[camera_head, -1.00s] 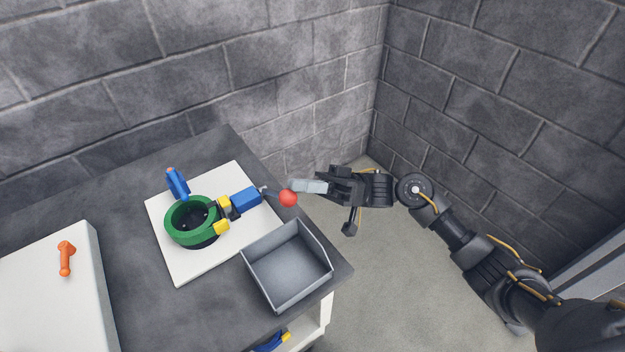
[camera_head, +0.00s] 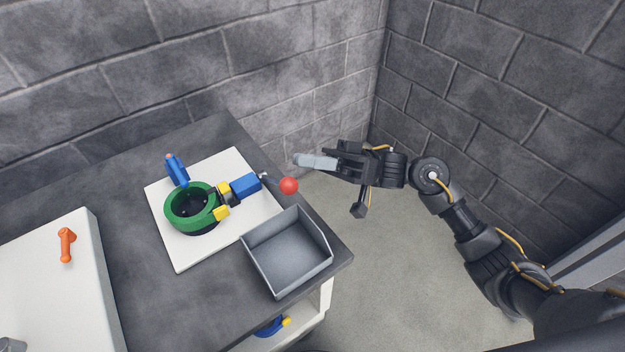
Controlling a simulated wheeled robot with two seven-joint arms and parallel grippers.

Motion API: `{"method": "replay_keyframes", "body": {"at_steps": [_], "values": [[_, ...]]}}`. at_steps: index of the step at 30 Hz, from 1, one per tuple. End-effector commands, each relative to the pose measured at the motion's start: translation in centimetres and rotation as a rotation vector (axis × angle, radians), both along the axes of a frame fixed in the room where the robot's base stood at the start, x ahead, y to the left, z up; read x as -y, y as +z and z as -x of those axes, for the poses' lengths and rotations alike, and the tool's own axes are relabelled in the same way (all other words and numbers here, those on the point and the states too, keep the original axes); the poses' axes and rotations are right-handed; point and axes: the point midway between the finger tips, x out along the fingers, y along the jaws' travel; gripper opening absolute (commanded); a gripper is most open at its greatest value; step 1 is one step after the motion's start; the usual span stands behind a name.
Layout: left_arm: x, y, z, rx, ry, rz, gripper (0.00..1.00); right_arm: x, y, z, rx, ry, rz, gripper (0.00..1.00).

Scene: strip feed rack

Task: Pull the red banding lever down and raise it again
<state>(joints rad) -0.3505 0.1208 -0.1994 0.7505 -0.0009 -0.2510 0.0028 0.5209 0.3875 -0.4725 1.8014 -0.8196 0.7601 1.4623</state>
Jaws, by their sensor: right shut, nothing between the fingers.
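The red ball knob of the banding lever (camera_head: 289,186) sticks out to the right of a blue block (camera_head: 245,186) on the strip feed machine. The machine has a green ring (camera_head: 174,221) and yellow parts and stands on a white base plate (camera_head: 185,262). My right gripper (camera_head: 297,160) is shut and empty. Its fingertips are up and slightly right of the red knob in the picture, with a small gap between them. My left gripper is not in view.
An open grey metal bin (camera_head: 262,277) stands at the table's right front, below the knob in the picture. An orange handle-like part (camera_head: 67,245) lies on a white surface (camera_head: 30,290) at left. Grey block walls (camera_head: 480,90) stand behind and to the right.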

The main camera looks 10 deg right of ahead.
Motion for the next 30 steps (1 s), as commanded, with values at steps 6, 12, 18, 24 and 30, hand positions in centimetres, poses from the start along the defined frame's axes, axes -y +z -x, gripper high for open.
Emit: {"method": "replay_keyframes", "body": {"at_steps": [6, 12, 18, 24, 30], "values": [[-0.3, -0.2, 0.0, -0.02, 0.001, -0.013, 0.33, -0.3, 4.2, 3.9, 0.005, 0.001, -0.003, 0.0], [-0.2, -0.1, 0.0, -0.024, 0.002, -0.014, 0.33, -0.8, 5.9, 8.4, 0.002, -0.001, -0.002, 0.0], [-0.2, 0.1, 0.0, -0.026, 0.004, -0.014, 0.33, -1.1, 7.4, 11.3, 0.001, 0.0, 0.0, 0.0], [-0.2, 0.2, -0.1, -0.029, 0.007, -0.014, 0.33, -1.2, 8.0, 12.4, -0.001, -0.001, -0.002, 0.0], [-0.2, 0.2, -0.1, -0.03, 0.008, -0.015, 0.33, -1.2, 8.1, 12.5, -0.001, -0.002, -0.001, 0.0]]}}
